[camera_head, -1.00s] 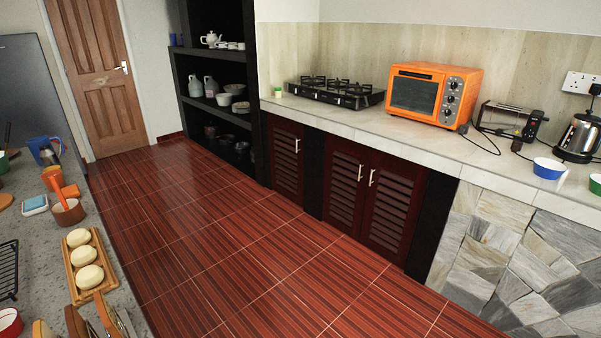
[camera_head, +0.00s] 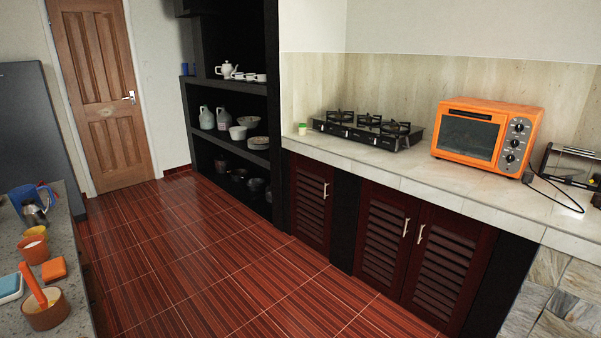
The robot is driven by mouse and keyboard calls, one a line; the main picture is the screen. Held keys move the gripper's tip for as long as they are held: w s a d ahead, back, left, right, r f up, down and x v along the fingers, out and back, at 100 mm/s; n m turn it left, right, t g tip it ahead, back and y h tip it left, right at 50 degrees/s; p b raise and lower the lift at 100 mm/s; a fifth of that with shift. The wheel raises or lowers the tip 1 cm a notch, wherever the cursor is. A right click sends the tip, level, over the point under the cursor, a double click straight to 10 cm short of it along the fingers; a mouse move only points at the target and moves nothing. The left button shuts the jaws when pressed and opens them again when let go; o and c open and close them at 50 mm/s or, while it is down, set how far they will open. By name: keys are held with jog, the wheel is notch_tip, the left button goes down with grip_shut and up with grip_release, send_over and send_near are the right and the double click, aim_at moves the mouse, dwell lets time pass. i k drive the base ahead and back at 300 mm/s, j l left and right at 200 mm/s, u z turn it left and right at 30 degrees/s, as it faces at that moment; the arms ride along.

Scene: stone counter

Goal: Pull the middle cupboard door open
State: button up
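Three dark red louvred cupboard doors sit under the counter at the right. The middle door (camera_head: 382,240) has a silver upright handle (camera_head: 406,228) near its right edge and looks shut. The right door (camera_head: 447,262) has its handle (camera_head: 420,234) near its left edge, close beside the middle door's handle. The left door (camera_head: 310,204) stands apart behind a black post and has its handle (camera_head: 325,190) on its right side. All three look shut. My gripper is not in view.
Red tiled floor (camera_head: 230,285) lies clear before the cupboards. A stone counter (camera_head: 30,240) with cups and a jug runs along the left. An orange oven (camera_head: 487,135) and black gas hob (camera_head: 367,130) stand on the right counter (camera_head: 400,173). Black shelves (camera_head: 235,110) stand behind.

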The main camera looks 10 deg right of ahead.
aim_at(388, 217)
jog(key=i, duration=2.35)
jog(key=i+z, duration=0.25)
jog(key=z, duration=0.15)
jog(key=i+j+z, duration=0.15)
jog(key=i+z, duration=0.25)
jog(key=i+j+z, duration=0.1)
jog(key=z, duration=0.3)
